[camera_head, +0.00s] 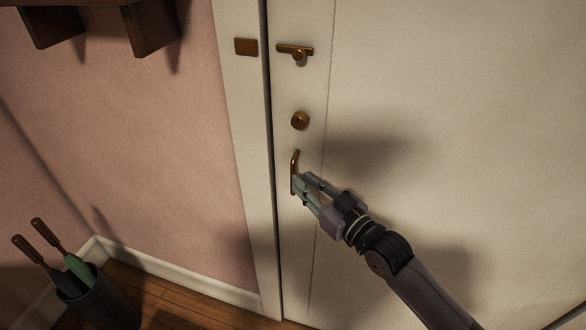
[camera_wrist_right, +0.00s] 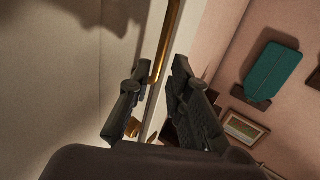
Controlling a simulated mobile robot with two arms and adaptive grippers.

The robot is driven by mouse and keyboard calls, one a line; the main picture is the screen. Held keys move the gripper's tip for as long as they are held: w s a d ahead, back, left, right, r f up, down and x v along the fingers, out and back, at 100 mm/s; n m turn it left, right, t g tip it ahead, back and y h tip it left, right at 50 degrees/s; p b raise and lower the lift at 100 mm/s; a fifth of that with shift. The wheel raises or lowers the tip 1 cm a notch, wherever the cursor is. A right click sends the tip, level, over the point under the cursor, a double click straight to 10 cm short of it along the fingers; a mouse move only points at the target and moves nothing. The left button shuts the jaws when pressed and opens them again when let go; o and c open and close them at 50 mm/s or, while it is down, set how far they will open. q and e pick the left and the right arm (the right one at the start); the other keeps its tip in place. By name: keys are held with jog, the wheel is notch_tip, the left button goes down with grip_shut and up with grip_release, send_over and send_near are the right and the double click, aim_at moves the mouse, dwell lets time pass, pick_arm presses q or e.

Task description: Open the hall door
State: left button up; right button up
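The white hall door (camera_head: 430,110) fills the right side of the head view, in or nearly in its frame, with a thin dark gap along its left edge. Its upright brass pull handle (camera_head: 294,160) is near that edge. My right gripper (camera_head: 303,181) is at the handle's lower part. In the right wrist view, the brass bar (camera_wrist_right: 168,38) runs between the parted fingertips (camera_wrist_right: 160,72); I cannot tell whether they touch it. Above are a round brass lock (camera_head: 300,120) and a brass bolt (camera_head: 295,50). My left gripper is not in view.
A brass plate (camera_head: 246,47) is on the door frame, apart from the bolt. A dark stand (camera_head: 95,298) with umbrellas stands at bottom left. A dark wooden shelf (camera_head: 90,4) is on the pink wall. Bare wooden floor (camera_head: 190,302) shows along the skirting.

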aim_at(293, 194)
jog(key=x, duration=0.5)
jog(key=shift+c, duration=0.5)
grip_shut()
